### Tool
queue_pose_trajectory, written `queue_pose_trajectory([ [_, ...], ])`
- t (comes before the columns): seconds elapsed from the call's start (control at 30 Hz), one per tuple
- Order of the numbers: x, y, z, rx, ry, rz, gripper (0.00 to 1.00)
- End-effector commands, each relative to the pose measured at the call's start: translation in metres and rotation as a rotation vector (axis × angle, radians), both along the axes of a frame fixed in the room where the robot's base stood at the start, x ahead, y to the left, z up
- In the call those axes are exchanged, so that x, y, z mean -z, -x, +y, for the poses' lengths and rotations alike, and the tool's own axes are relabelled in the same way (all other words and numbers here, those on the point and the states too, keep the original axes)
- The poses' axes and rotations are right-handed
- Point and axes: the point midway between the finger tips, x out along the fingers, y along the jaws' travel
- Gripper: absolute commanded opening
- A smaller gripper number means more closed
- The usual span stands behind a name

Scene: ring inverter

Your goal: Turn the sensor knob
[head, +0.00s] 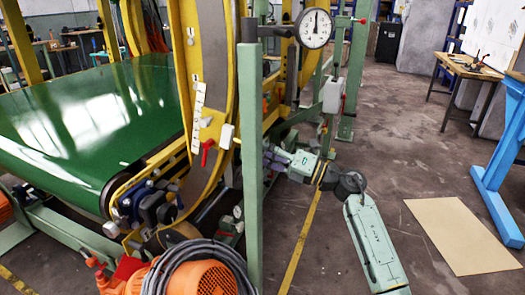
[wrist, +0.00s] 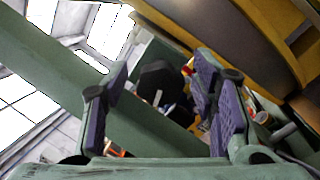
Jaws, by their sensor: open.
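I cannot tell for sure which part is the sensor knob. In the head view a red handle (head: 207,151) sits on the yellow frame, beside a small white box (head: 227,136). My gripper (head: 268,160) is to the right of them, just beside the upright green post (head: 251,190). In the wrist view my gripper (wrist: 160,82) is open, its two purple-padded fingers apart. A dark, blocky object (wrist: 157,78) shows between the fingers, beyond them. A small red and yellow part (wrist: 187,70) is near the right finger. I see nothing held.
A green conveyor belt (head: 90,110) fills the left. A round dial gauge (head: 315,28) and a white box (head: 333,96) are above and beyond my arm. An orange motor (head: 200,277) with coiled cable is low in front. Open floor lies right, with a beige mat (head: 462,235).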

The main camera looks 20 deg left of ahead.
Motion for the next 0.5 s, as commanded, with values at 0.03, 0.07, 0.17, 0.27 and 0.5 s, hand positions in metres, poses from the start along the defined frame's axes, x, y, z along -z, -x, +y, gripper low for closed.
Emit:
queue_pose_trajectory([
  [0.03, 0.0001, 0.0000, 0.0000, 0.000, 0.000, 0.000, 0.53],
  [0.07, 0.0001, 0.0000, 0.0000, 0.000, 0.000, 0.000, 0.53],
  [0.17, 0.0000, 0.0000, -0.0001, 0.000, 0.000, 0.000, 0.47],
  [0.27, 0.0000, 0.0000, -0.0002, 0.000, 0.000, 0.000, 0.41],
  [0.5, 0.0001, 0.0000, -0.0003, 0.000, 0.000, 0.000, 0.24],
])
